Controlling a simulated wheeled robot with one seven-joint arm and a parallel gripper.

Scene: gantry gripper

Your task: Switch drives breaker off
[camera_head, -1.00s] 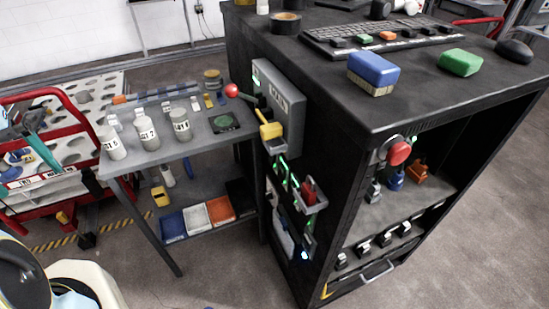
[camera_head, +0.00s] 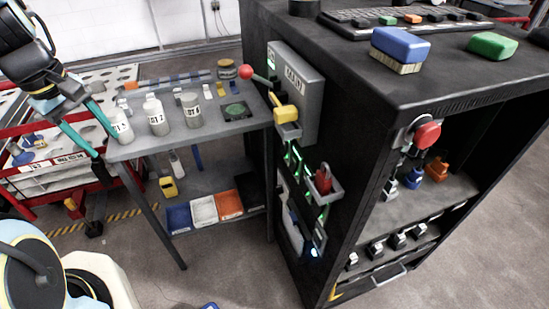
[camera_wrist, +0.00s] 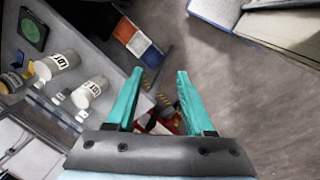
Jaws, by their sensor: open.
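No breaker labelled for drives can be read. A grey box (camera_head: 299,78) with a printed label is on the black cabinet's left side, with a red-knobbed lever (camera_head: 246,72) beside it. A row of small black-and-white switches (camera_head: 376,250) runs along the cabinet's lower front; their labels and positions are too small to tell. My gripper (camera_head: 107,146) has teal fingers, apart and empty, at the side table's left end, well left of the cabinet. In the wrist view its fingertips (camera_wrist: 160,72) point over floor and table edge.
The side table (camera_head: 180,143) holds several labelled bottles, one (camera_head: 122,124) close to my gripper. Coloured bins (camera_head: 204,209) lie on its lower shelf. A red emergency button (camera_head: 427,134) is in the cabinet's opening. A red-framed cart (camera_head: 20,205) stands left. Floor in front is mostly clear.

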